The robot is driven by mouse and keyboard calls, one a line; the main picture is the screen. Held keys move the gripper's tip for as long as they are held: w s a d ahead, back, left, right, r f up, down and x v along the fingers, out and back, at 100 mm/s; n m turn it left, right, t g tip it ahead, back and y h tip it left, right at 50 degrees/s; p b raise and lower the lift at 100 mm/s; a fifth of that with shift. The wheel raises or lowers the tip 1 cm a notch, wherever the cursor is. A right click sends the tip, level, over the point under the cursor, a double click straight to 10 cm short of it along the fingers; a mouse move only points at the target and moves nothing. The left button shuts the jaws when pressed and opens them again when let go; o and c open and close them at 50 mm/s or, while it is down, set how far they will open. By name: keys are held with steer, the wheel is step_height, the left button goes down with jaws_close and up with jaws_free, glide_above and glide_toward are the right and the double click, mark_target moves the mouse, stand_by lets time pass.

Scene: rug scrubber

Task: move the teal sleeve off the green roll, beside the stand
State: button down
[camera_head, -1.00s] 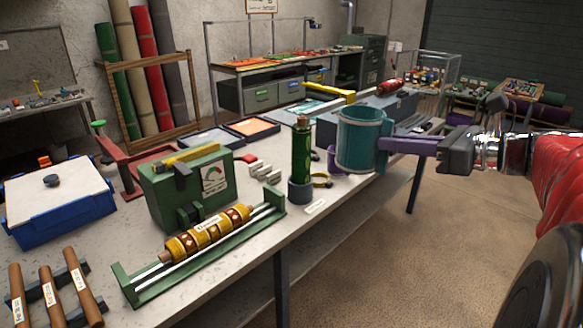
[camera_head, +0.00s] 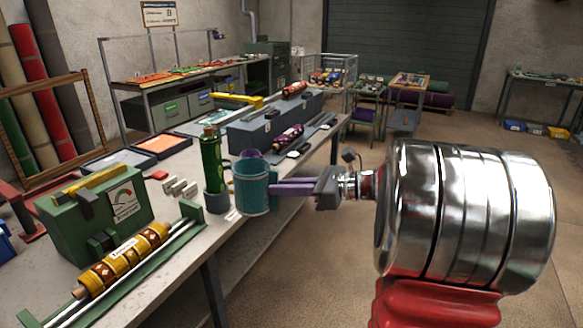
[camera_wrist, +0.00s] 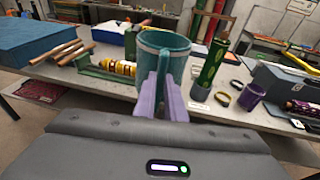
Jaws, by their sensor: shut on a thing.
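The teal sleeve (camera_head: 252,190) is a hollow open-topped cylinder with a side tab. My gripper (camera_head: 275,188) is shut on that tab; in the wrist view its purple fingers (camera_wrist: 160,100) pinch the tab of the sleeve (camera_wrist: 150,62). The green roll (camera_head: 211,162) stands upright in its grey round stand (camera_head: 217,201), with its body bare. The sleeve is off the roll, upright, just right of the stand in the head view and near the table's front edge. I cannot tell whether its bottom touches the table.
A yellow roll (camera_head: 125,255) on a green cradle and a green machine (camera_head: 95,215) are to the left. A grey box (camera_head: 270,125) stands behind. The table edge is close.

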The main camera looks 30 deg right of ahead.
steer(key=a+f+n+g+y, duration=0.1)
steer(key=a+f, duration=0.5)
steer(key=f, duration=0.4)
steer(key=w+a+f+n+g+y, duration=0.1)
steer(key=a+f, duration=0.6)
steer(key=f, duration=0.4)
steer(key=a+f+n+g, duration=0.1)
steer(key=a+f, duration=0.5)
steer(key=f, duration=0.4)
steer(key=shift+w+a+f+y, duration=0.15)
steer(key=shift+w+f+y, duration=0.2)
steer(key=shift+w+y, duration=0.05)
